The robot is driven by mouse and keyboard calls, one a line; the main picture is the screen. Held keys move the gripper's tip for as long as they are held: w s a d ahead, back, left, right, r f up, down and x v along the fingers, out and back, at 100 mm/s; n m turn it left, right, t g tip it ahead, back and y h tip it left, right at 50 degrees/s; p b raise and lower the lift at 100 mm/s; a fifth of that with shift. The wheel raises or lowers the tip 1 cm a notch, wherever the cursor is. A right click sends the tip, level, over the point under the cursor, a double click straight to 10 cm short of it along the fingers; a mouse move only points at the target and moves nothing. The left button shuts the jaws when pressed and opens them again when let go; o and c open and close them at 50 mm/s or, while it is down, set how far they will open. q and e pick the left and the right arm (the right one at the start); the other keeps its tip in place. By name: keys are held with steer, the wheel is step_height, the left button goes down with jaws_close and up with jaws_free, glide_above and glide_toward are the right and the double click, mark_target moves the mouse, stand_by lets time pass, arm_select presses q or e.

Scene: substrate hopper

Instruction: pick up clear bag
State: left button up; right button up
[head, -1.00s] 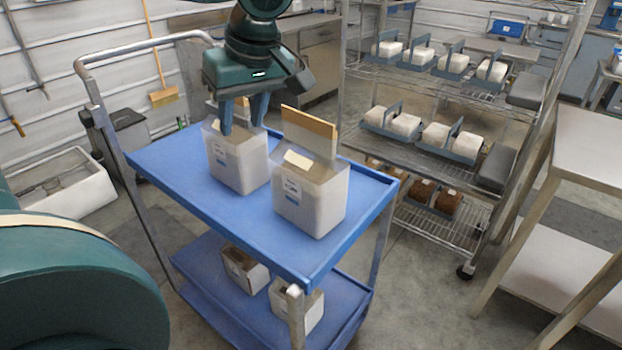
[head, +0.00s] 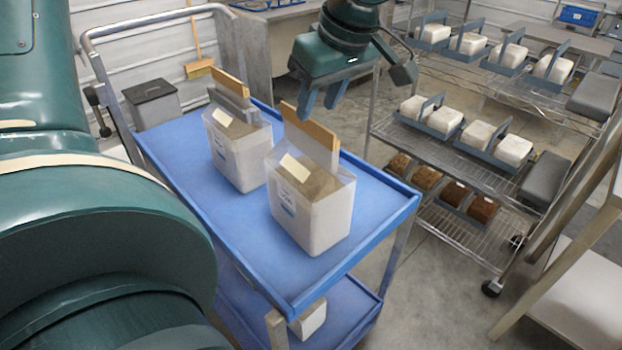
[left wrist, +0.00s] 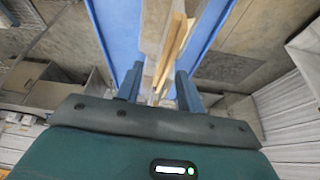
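Two clear bags with pale contents stand upright on the blue cart (head: 180,150), each with a light label and a wooden strip along its raised top. The near clear bag (head: 315,215) is at the middle of the cart top, and the far clear bag (head: 240,155) stands to its left. My left gripper (head: 318,103) is open and empty, above and just behind the near bag's wooden strip (head: 310,127). In the left wrist view, wooden strips (left wrist: 172,45) show beyond and between the spread fingers (left wrist: 159,90). My right gripper is out of view.
A wire rack (head: 450,150) with white blocks and brown blocks in blue-grey holders stands right of the cart. A metal table (head: 590,215) is at far right. A grey bin (head: 152,103) stands behind the cart. The cart's front top is clear.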

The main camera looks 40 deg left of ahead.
mark_target(311, 125)
arm_select(q)
steer(key=shift+x, duration=0.8)
steer(key=x, duration=0.4)
steer(key=shift+s+d+f, duration=0.15)
steer(key=shift+s+f, duration=0.05)
steer(key=shift+s, duration=0.2)
steer(key=shift+w+a+f, duration=0.1)
steer(key=shift+a+f, duration=0.1)
steer(key=shift+f, duration=0.25)
steer(key=shift+f, duration=0.25)
steer(key=shift+c, duration=0.4)
jaws_close()
steer(key=shift+r, duration=0.2)
